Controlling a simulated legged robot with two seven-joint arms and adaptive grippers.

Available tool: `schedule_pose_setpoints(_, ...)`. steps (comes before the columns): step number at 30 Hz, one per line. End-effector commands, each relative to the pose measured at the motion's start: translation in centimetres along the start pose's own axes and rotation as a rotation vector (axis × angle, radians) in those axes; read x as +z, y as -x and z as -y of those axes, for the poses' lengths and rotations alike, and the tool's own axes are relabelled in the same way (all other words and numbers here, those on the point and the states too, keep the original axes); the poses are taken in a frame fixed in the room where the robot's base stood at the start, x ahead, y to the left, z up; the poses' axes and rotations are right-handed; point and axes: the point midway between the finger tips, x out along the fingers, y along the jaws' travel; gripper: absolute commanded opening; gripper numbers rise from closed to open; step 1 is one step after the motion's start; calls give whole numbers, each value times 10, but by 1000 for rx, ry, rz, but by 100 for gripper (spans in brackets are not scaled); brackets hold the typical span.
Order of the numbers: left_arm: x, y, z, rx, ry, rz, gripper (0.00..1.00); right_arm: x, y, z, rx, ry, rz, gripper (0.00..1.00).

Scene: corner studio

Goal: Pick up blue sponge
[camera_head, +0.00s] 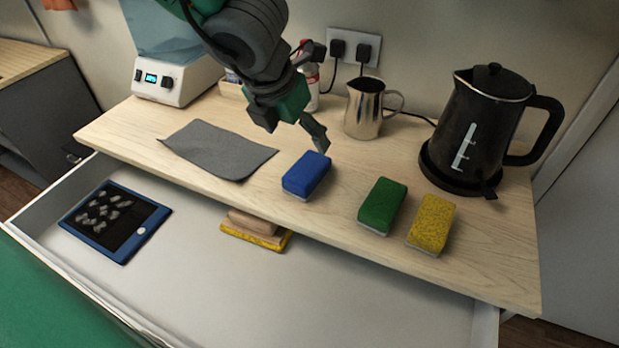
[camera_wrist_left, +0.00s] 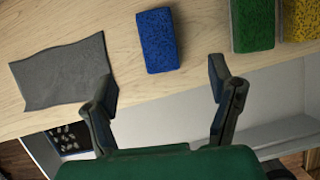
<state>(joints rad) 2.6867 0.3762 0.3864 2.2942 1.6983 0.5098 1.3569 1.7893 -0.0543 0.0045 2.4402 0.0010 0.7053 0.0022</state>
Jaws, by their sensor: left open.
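The blue sponge (camera_head: 306,175) lies on the wooden counter near its front edge, left of the green sponge. It also shows in the left wrist view (camera_wrist_left: 158,40), ahead of the gripper and between the lines of its two fingers. My left gripper (camera_head: 296,146) hangs above the counter, just behind and over the blue sponge in the head view. In the left wrist view its fingers (camera_wrist_left: 164,90) are spread wide with nothing between them. The gripper is apart from the sponge. My right gripper is not in view.
A green sponge (camera_head: 382,205) and a yellow sponge (camera_head: 432,224) lie to the right. A grey cloth (camera_head: 217,149) lies left. A metal pitcher (camera_head: 364,108) and black kettle (camera_head: 481,128) stand behind. The open drawer (camera_head: 330,300) below holds a tablet (camera_head: 115,222) and a brown-yellow item (camera_head: 257,230).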

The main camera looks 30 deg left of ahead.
Motion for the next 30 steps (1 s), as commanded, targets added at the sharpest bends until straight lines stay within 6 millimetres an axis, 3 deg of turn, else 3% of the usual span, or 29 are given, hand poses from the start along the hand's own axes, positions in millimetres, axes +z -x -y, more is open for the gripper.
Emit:
schedule_pose_setpoints(3,-2,-28,0,2,-4,-3,76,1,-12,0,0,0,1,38)
schedule_pose_setpoints(9,0,-64,0,0,-5,-2,76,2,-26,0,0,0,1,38)
schedule_pose_setpoints(17,-1,-77,1,1,-7,0,76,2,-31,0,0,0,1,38)
schedule_pose_setpoints(26,-7,-121,-1,0,-7,-2,76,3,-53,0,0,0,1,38)
schedule_pose_setpoints(30,-6,-126,-1,-1,-7,0,76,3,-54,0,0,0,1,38)
